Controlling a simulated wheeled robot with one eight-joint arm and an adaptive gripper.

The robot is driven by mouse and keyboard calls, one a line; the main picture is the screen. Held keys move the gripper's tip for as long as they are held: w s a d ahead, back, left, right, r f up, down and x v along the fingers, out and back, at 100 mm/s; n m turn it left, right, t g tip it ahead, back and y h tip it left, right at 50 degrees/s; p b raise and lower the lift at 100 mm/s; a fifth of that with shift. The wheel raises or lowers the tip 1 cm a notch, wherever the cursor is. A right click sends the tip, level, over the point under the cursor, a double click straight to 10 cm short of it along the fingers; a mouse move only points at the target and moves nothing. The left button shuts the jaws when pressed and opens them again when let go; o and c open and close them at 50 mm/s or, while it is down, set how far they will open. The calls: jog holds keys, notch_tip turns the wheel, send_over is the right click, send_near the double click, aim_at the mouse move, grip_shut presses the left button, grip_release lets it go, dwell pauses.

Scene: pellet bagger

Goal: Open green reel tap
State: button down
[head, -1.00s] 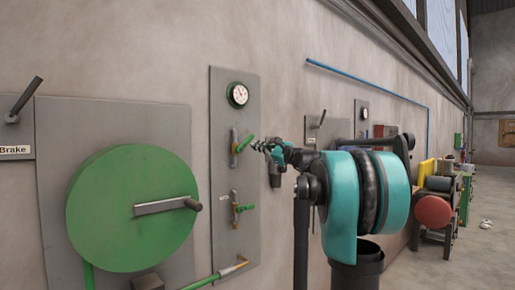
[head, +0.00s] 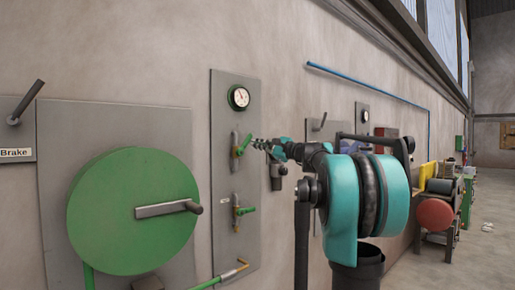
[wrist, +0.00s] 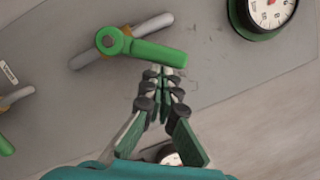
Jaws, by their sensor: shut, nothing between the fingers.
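A tap with a green lever (head: 242,145) sits on a short pipe on the grey wall panel, below a round gauge. In the wrist view its green lever (wrist: 150,50) slants across the pipe at an angle. My gripper (head: 257,143) is shut with nothing between its fingers, beside the lever's free end. In the wrist view the fingertips (wrist: 163,74) are right at the edge of that end; I cannot tell whether they touch it. A second green-levered tap (head: 243,211) sits lower on the same panel, its lever pointing right.
The gauge (head: 239,97) has a green rim and is above the upper tap. A large green reel (head: 125,225) with a crank handle (head: 165,209) is on the wall at left. A green hose (head: 215,281) meets the panel's bottom. Floor at far right (head: 490,240) is mostly clear.

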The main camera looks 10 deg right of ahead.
aim_at(250, 136)
jog(key=r+n, duration=0.1)
jog(key=n, duration=0.1)
jog(key=a+r+n+g, duration=0.1)
jog(key=n, duration=0.1)
jog(key=shift+s+a, duration=0.1)
jog(key=shift+s, duration=0.3)
jog(key=shift+s+a+r+n, duration=0.15)
jog(key=shift+a+n, duration=0.1)
jog(key=shift+n, duration=0.3)
jog(key=shift+s+a+r+n, duration=0.1)
jog(key=shift+a+r+n, duration=0.1)
jog(key=shift+n, duration=0.35)
jog(key=shift+s+a+r+h, duration=0.2)
jog(key=shift+a+h, duration=0.1)
